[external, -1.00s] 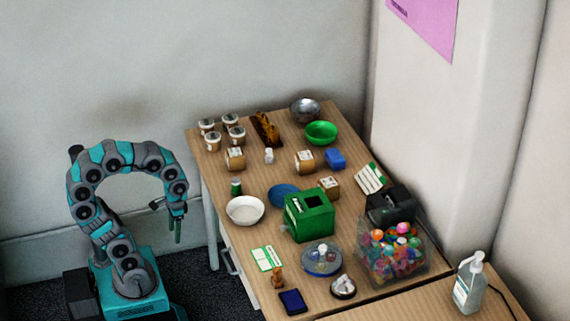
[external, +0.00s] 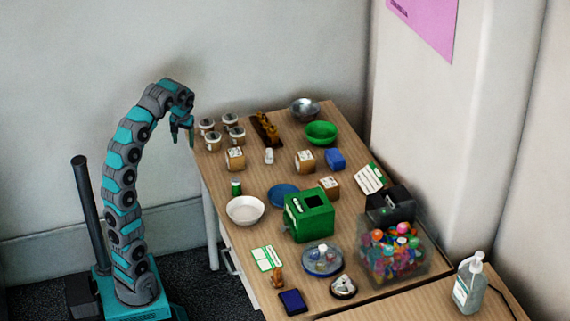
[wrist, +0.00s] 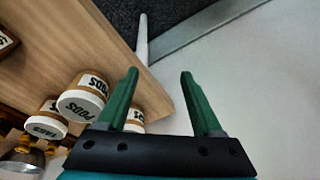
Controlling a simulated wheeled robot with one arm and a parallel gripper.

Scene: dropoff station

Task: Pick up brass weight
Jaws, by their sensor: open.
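A dark brown rack (external: 266,130) holding golden-brown pieces, likely the brass weights, stands near the back of the table in the external view. Its single pieces are too small to tell apart. My gripper (external: 184,132) is at the table's far left edge, left of the jars and apart from the rack. In the wrist view its green fingers (wrist: 160,90) are spread with nothing held between them.
Several labelled jars (wrist: 83,100) stand close beside my gripper. A small box (external: 235,159), white bowl (external: 245,211), green box (external: 310,216) and clear bin (external: 392,255) occupy the table (external: 220,180). A wall is behind.

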